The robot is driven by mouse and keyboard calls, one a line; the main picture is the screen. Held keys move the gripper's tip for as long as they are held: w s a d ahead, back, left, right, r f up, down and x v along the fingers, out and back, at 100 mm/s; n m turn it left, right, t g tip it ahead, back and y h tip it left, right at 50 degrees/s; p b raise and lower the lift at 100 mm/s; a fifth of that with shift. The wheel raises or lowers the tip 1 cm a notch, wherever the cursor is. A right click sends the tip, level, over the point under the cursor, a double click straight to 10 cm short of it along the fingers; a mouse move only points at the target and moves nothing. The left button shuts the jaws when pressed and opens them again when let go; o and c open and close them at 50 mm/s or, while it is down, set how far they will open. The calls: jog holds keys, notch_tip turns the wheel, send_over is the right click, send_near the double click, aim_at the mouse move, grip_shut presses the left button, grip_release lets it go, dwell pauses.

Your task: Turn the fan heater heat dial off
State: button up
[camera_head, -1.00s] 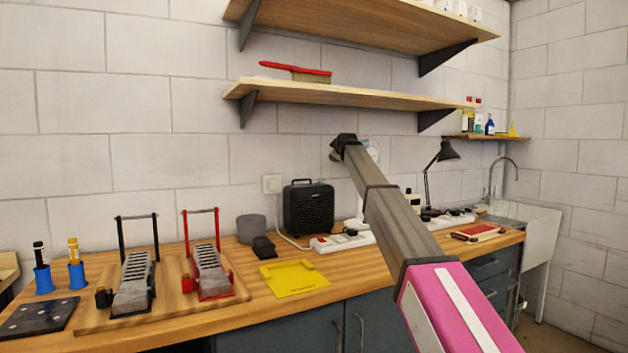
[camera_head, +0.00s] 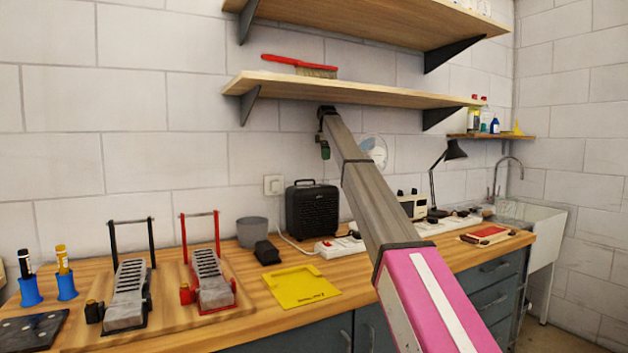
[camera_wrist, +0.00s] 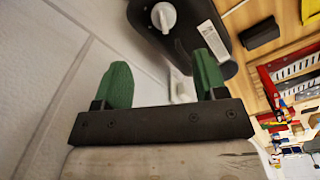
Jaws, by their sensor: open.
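The black fan heater (camera_head: 312,210) stands on the bench against the wall, with a handle on top and a grille in front. No dial can be made out on it in the head view. In the wrist view the black heater body (camera_wrist: 192,28) shows at the top, with a round white dial (camera_wrist: 163,16) and a white label beside it. My gripper (camera_head: 324,150) is above the heater, below the lower shelf. Its two green fingers (camera_wrist: 162,78) are apart, with nothing held between them. The dial lies beyond the fingertips, apart from them.
The lower wooden shelf (camera_head: 350,91) with a red brush (camera_head: 300,65) is close to my arm. A power strip (camera_head: 340,247) and a desk lamp (camera_head: 452,152) are to the right of the heater. A grey pot (camera_head: 252,231) and yellow sheet (camera_head: 300,286) are nearby.

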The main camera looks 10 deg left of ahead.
aim_at(326, 181)
jog(key=shift+s+f, duration=0.15)
jog(key=shift+f, duration=0.1)
notch_tip(326, 181, down, 10)
dwell(0.5)
jog(key=shift+c, duration=0.3)
jog(key=c, duration=0.9)
